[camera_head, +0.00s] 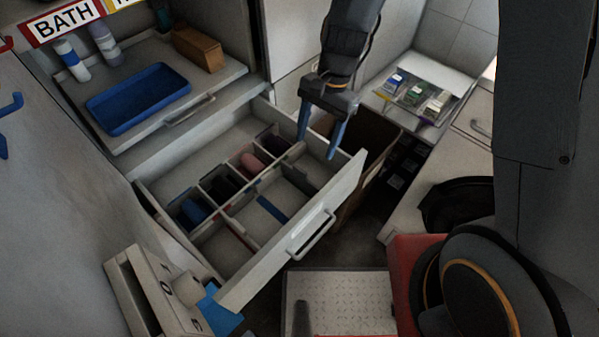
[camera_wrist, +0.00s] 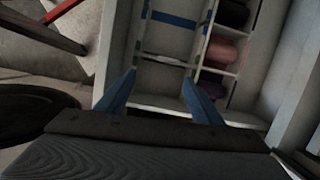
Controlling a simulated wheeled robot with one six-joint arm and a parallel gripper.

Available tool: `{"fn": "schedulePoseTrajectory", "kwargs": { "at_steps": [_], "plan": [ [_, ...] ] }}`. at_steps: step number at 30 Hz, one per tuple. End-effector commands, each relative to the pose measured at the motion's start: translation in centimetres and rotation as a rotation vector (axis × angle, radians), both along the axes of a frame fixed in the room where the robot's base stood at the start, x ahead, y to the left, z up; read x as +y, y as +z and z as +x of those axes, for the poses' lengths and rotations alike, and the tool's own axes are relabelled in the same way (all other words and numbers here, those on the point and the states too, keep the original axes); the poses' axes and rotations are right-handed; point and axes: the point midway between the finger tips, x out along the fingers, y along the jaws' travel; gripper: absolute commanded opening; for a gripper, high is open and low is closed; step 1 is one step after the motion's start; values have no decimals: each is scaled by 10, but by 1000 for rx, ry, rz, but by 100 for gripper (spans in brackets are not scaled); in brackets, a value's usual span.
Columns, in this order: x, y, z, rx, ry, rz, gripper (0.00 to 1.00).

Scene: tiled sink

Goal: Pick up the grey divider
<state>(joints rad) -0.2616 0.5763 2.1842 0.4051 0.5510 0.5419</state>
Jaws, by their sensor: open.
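The open drawer (camera_head: 340,190) is split into compartments by grey, blue and red dividers. A long grey divider (camera_head: 240,196) runs along its middle; shorter grey pieces cross it, and I cannot tell which one the task names. A blue divider (camera_head: 271,209) lies in a front compartment. My gripper (camera_head: 317,146) is open and empty, pointing down over the drawer's right end. Contact with the drawer cannot be told.
Rolled dark and pink items sit in the rear compartments. A blue tray (camera_head: 138,98) and a wooden box (camera_head: 197,47) stand on the shelf behind. A tray of small boxes (camera_head: 420,95) is at the right. The drawer's front handle (camera_head: 313,238) sticks out.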

Motion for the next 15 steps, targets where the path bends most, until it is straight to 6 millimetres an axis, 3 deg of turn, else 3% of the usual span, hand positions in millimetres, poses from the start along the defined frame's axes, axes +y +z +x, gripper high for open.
{"fn": "schedulePoseTrajectory", "kwargs": {
  "at_steps": [6,15],
  "plan": [
    [21,-12,-1,36,-77,-3,61],
    [26,-37,-6,38,-82,-4,61]
  ]
}}
